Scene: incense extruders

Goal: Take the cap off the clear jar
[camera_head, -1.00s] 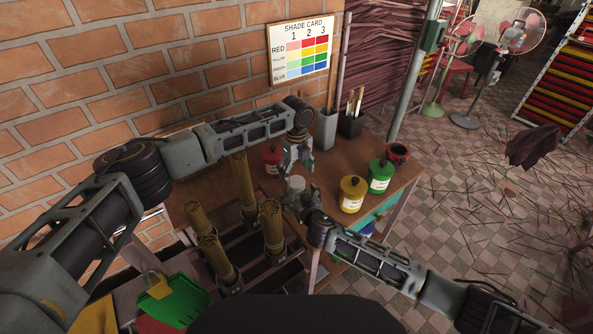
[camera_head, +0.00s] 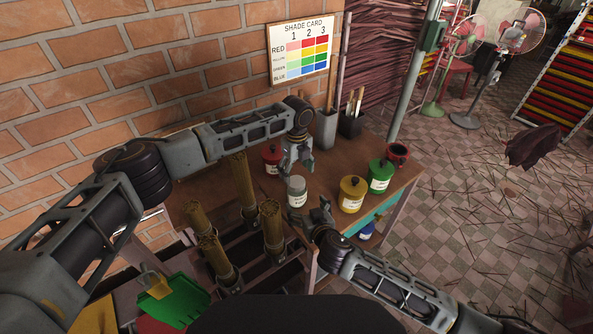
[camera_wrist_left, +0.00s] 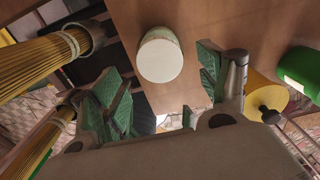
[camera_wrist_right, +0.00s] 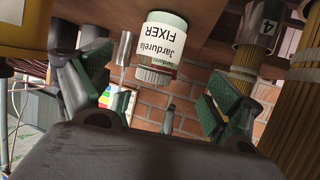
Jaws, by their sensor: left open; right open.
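The clear jar (camera_head: 297,196) stands upright on the wooden table, with a pale cap (camera_head: 297,183) on top. In the left wrist view the white cap top (camera_wrist_left: 160,61) shows between the open fingers. In the right wrist view the jar (camera_wrist_right: 168,36) appears upside down, with a "Jardurela FIXER" label and the ribbed cap (camera_wrist_right: 154,76) on it. My left gripper (camera_head: 297,166) is open and empty, just above and behind the jar. My right gripper (camera_head: 318,210) is open and empty, in front and to the right, apart from the jar.
Yellow (camera_head: 352,195) and green (camera_head: 380,177) jars stand to the right, a red jar (camera_head: 272,158) behind. Bundles of incense sticks (camera_head: 272,228) stand upright at the left. A red mug (camera_head: 398,153) sits near the table's right edge.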

